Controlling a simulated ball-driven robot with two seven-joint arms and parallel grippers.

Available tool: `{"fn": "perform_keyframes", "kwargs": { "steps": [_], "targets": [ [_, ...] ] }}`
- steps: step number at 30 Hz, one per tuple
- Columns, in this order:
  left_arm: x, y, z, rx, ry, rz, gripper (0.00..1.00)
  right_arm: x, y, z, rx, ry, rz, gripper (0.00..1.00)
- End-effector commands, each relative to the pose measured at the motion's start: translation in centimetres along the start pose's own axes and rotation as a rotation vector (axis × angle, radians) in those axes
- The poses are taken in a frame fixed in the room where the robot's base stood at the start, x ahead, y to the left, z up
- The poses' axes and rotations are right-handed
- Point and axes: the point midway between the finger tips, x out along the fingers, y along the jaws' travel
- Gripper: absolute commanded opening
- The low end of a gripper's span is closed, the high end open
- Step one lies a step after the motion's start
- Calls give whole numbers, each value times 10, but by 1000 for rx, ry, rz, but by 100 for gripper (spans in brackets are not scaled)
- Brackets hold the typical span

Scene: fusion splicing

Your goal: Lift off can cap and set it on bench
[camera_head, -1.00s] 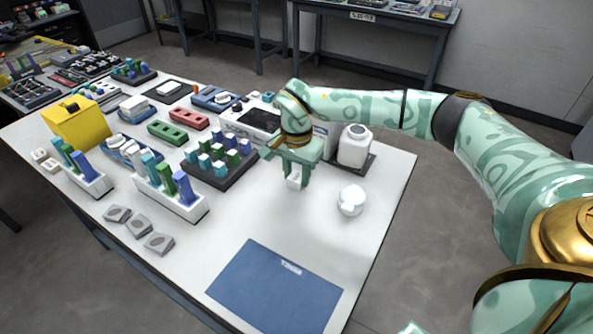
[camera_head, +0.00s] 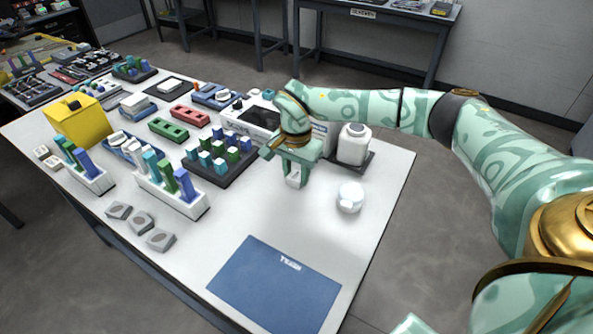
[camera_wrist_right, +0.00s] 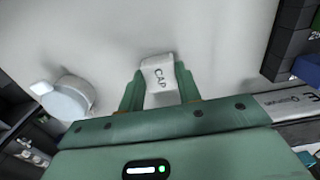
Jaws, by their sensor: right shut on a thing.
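My right gripper (camera_head: 297,172) is shut on a small white block-like cap (camera_wrist_right: 160,80), lettered CAP, which sits between its two green fingers in the wrist view. In the head view the cap (camera_head: 293,180) is low over the bare white bench (camera_head: 288,215); I cannot tell whether it touches. A white rounded container (camera_head: 350,197) with a small tab stands just right of the gripper; it also shows at the left of the wrist view (camera_wrist_right: 70,98). A white jar (camera_head: 353,145) stands upright behind it on a dark tray. Which of these is the can is unclear. My left gripper is out of view.
A dark rack (camera_head: 222,172) of coloured blocks stands close left of the gripper, with a boxy device (camera_head: 258,115) behind. White racks (camera_head: 172,195) and several grey pieces (camera_head: 140,222) lie further left. A blue mat (camera_head: 275,288) lies in front. The bench between is clear.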

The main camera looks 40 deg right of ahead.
Motion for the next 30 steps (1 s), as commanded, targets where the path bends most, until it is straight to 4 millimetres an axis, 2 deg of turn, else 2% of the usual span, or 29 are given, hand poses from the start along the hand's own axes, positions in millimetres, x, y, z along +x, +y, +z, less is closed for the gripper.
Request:
{"fn": "perform_keyframes", "kwargs": {
  "steps": [6,7,9,20,30],
  "targets": [
    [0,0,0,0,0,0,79,1,0,0,0,-1,1,14],
    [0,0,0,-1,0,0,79,1,0,0,0,-1,1,39],
    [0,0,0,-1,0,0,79,1,0,0,0,-1,1,59],
    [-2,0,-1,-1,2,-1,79,-2,0,0,0,0,0,59],
    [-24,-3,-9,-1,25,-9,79,-35,0,0,-1,0,-2,59]
  ]
}}
